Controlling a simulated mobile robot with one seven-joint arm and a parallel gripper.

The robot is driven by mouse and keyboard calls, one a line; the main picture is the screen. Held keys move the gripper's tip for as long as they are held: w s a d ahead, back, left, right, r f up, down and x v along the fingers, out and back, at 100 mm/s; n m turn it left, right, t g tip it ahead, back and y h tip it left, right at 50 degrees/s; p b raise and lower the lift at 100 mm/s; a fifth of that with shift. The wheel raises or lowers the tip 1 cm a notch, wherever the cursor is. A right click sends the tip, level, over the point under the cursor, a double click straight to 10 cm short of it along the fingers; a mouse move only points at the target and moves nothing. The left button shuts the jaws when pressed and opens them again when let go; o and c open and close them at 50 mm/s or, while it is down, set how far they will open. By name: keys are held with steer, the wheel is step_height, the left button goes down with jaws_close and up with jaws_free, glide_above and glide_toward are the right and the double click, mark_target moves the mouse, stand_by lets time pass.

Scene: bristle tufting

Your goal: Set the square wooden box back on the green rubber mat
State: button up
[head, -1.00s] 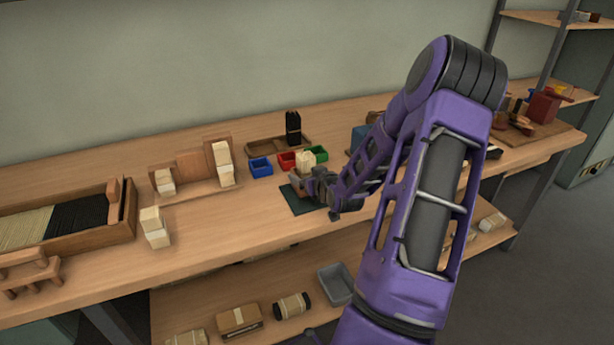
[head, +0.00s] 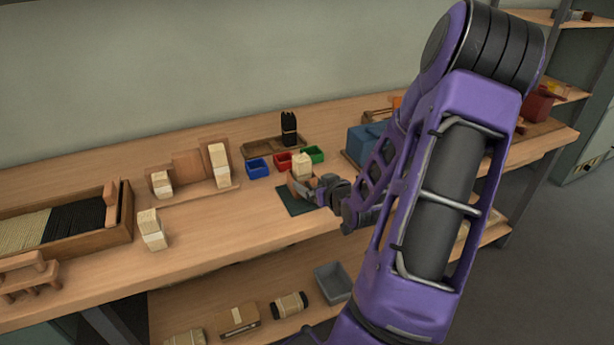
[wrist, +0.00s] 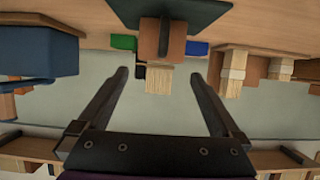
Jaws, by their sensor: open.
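The square wooden box (head: 299,186) stands on the dark green rubber mat (head: 294,204), with a pale bristle bundle (head: 302,165) rising out of it. In the wrist view, which is upside down, the box (wrist: 150,40) shows its brown face against the mat (wrist: 200,14), and the bundle (wrist: 165,79) points down the picture. My gripper (head: 318,186) is just right of the box in the head view, hiding part of it. In the wrist view my gripper (wrist: 166,75) has its fingers wide apart, with nothing gripped between them; the box is beyond them.
Blue (head: 257,168), red (head: 282,161) and green (head: 313,154) bins stand behind the mat. Black bristles (head: 289,128) stand in a tray further back. A blue box (head: 364,143) is to the right, near my arm. The bench left of the mat is clear up to a pale bundle (head: 151,230).

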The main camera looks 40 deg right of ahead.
steer(key=v, duration=0.3)
steer(key=shift+s+r, duration=0.1)
steer(key=shift+s, duration=0.15)
stand_by(0.4)
